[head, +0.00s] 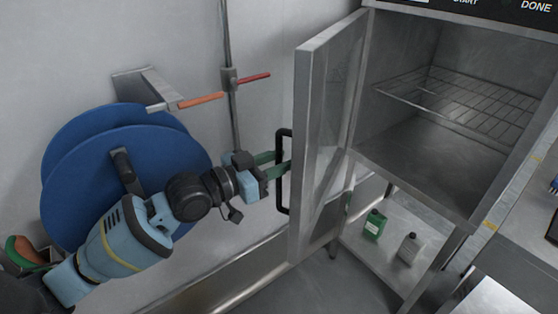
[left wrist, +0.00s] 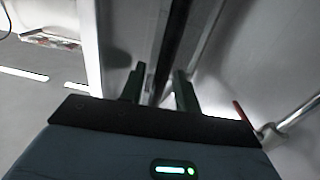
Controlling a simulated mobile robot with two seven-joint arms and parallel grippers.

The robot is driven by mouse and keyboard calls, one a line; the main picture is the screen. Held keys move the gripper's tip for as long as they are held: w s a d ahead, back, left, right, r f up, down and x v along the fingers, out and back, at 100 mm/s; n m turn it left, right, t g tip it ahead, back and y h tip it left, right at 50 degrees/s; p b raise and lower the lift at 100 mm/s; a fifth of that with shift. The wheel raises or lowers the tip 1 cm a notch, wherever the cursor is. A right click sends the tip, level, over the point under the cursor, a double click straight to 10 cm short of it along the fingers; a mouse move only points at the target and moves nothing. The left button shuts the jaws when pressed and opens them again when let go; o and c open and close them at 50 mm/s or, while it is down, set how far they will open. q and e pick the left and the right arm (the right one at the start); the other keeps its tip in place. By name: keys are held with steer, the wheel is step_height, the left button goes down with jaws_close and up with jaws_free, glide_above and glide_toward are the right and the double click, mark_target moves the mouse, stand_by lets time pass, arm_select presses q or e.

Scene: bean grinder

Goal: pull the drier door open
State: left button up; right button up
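The drier (head: 420,135) is a steel cabinet at the upper right of the head view, with its inside exposed. Its steel-framed glass door (head: 308,150) is swung wide open, hinged on the cabinet's left side. A black vertical bar handle (head: 284,198) is on the door's outer face. My left gripper (head: 281,164) is at the handle, its green fingers apart. In the left wrist view the dark handle (left wrist: 175,45) runs between the two fingers, with gaps showing; contact cannot be told. My right gripper is not in view.
A wire rack (head: 460,100) is inside the drier. A green bottle (head: 374,225) and a pale bottle (head: 410,248) stand on the shelf below. A blue hose reel (head: 120,180) and wall pipe (head: 233,110) are at the left, behind my left arm.

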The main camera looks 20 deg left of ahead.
arm_select(q)
steer(key=v, duration=0.7)
steer(key=shift+s+a+b, duration=0.2)
steer(key=shift+b, duration=0.2)
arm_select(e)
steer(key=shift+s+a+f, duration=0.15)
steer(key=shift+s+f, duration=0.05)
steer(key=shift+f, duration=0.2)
arm_select(q)
steer(key=shift+c, duration=0.3)
